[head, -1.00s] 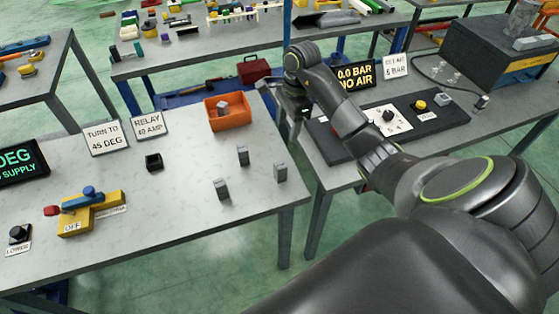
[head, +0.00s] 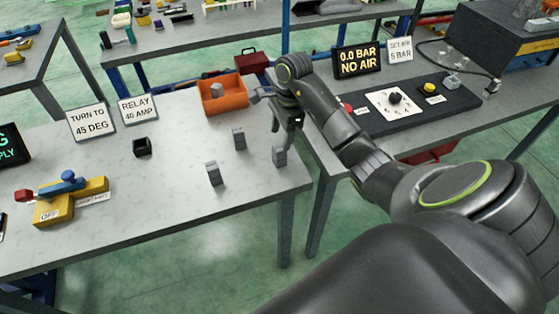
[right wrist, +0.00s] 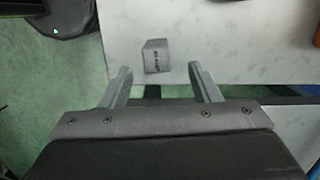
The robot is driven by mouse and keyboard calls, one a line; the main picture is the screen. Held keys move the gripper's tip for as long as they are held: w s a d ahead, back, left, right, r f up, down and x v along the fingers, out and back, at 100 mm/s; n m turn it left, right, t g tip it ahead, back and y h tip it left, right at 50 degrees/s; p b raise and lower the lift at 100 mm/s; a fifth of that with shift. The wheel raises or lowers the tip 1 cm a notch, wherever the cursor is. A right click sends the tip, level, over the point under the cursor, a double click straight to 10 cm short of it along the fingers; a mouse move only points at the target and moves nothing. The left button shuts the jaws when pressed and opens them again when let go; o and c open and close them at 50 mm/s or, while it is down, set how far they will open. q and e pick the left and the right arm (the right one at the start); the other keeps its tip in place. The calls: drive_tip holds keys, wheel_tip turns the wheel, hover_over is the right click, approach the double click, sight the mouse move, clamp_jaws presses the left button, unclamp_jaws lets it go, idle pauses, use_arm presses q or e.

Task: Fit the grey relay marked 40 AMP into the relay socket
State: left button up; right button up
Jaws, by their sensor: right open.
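Three small grey relays stand on the left-hand table in the head view: a front one (head: 213,174), a middle one (head: 239,138) and a right one (head: 279,156) near the table's right edge. Their markings are too small to read there. The black relay socket (head: 142,147) sits to their left, behind it the RELAY 40 AMP sign (head: 138,108). My right gripper (head: 295,119) is above the right relay. In the right wrist view its open fingers (right wrist: 159,71) are apart, with a grey relay (right wrist: 157,56) just beyond and between them; its dark print is unreadable. My left gripper is not in view.
An orange bin (head: 235,100) with a grey piece inside stands behind the relays. A yellow valve block (head: 88,190) with a blue handle is at left. The air panel (head: 440,115) lies on the right-hand table, across a gap. The table between socket and front relay is clear.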

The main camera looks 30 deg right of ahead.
sight(280, 147)
drive_tip(key=shift+a+f+b, duration=0.15)
drive_tip(key=shift+f+b, duration=0.55)
drive_tip(key=shift+f, duration=0.4)
drive_tip(key=shift+s+a+f+p, duration=0.15)
drive_tip(key=shift+f+p, duration=0.15)
drive_tip(key=shift+f, duration=0.6)
drive_tip(key=shift+a+f+p, duration=0.15)
drive_tip(key=shift+f+p, duration=0.1)
drive_tip(key=shift+f, duration=0.65)
drive_tip(key=c, duration=1.1)
